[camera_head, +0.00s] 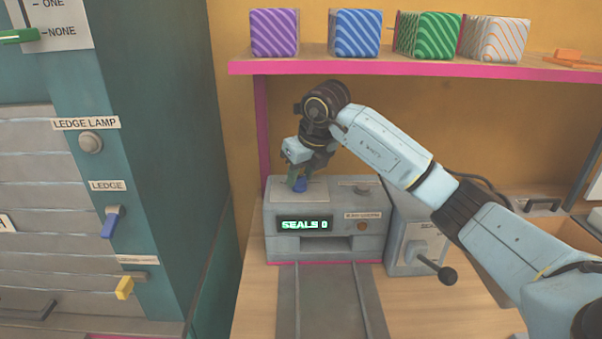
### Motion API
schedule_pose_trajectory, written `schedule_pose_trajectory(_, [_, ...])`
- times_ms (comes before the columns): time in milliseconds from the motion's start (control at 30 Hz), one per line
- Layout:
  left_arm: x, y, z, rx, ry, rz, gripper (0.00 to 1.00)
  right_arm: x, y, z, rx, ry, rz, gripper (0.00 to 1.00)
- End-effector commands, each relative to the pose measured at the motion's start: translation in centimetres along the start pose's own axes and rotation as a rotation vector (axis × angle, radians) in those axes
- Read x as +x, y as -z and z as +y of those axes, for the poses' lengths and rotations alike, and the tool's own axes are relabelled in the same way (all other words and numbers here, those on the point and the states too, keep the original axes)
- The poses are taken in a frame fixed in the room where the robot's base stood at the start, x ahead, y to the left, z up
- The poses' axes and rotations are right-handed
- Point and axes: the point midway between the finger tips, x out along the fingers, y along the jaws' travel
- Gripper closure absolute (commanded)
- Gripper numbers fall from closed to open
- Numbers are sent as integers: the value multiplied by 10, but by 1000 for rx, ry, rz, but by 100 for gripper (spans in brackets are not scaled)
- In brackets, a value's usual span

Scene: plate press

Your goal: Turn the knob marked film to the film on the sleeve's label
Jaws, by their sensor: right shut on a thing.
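My right gripper (297,176) points down over the left part of the grey machine's top and is shut on a small blue knob (299,186). The gripper covers much of the knob and the panel around it, so I cannot read a film marking or see where the knob points. The grey machine (275,252) has a lit display (305,225) reading "SEALS 0". I cannot make out a sleeve or its label in this view. My left gripper is not in view.
A grey box with a black-knobbed lever (446,275) stands right of the machine. A teal cabinet (165,150) with coloured switches rises at left.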

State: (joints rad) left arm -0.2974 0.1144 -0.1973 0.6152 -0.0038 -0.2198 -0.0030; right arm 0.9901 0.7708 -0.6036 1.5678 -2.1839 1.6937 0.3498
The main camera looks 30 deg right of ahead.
Motion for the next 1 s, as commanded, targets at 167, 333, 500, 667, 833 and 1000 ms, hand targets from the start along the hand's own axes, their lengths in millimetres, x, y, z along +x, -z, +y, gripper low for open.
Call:
schedule_pose_trajectory(167, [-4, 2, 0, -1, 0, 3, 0, -1, 0, -1, -64, -26, 1, 89])
schedule_pose_trajectory(333, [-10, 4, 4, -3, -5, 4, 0, -2, -1, -3, -175, -72, 1, 89])
schedule_pose_trajectory(500, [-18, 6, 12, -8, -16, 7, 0, -2, -1, -3, -315, -131, 0, 89])
schedule_pose_trajectory(667, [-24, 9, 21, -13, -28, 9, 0, -2, -2, -4, -446, -186, 0, 89])
schedule_pose_trajectory(833, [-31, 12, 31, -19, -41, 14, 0, -1, -2, -4, -572, -238, 0, 89])
schedule_pose_trajectory(1000, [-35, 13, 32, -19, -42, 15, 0, -1, -2, -4, -672, -279, 0, 89])
